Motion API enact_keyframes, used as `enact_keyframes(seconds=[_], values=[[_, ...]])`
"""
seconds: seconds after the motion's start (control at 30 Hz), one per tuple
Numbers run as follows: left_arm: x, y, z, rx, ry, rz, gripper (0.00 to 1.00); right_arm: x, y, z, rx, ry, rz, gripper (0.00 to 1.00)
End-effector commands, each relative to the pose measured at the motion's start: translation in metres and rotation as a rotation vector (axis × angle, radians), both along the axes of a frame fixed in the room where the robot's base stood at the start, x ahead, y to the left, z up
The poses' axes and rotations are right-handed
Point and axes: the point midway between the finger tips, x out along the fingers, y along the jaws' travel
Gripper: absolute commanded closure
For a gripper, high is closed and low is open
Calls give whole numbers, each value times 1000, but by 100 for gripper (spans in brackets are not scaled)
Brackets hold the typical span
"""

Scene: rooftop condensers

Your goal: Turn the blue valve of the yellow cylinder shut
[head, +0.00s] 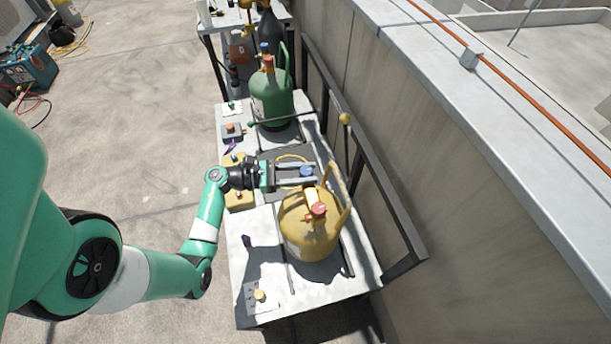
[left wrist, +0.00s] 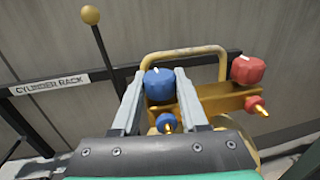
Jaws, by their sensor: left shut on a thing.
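The yellow cylinder (head: 308,230) stands upright on the bench, with a red valve (head: 319,208) and a blue valve (head: 306,171) at its top. My left gripper (head: 303,173) reaches in from the left, with its fingers on either side of the blue valve. In the left wrist view the blue valve (left wrist: 158,84) sits between the two fingertips (left wrist: 159,80), and the gripper is shut on it. The red valve (left wrist: 247,70) is to the right, free of the gripper. The cylinder's body is mostly hidden in the left wrist view. My right gripper is not in view.
A green cylinder (head: 272,97) stands farther back on the bench (head: 262,220). A dark rack rail (head: 385,200) runs along the right side, beside a concrete wall. A rod with a yellow ball (left wrist: 90,15) rises left of the fingers. A small yellow knob (head: 259,295) lies near the front.

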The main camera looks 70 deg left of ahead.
Motion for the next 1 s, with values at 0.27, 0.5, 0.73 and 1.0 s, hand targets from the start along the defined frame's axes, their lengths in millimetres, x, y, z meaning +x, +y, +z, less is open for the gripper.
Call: enact_keyframes(seconds=[0.27, 0.5, 0.73, 1.0], values=[[0, 1, -2, 1, 2, -93, 100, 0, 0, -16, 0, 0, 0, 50], [-1, 0, -1, 0, 3, -113, 100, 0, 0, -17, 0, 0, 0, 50], [0, 0, -1, 0, 3, -113, 100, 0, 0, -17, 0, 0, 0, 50], [0, 0, 0, 1, 3, -113, 26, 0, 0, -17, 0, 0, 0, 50]])
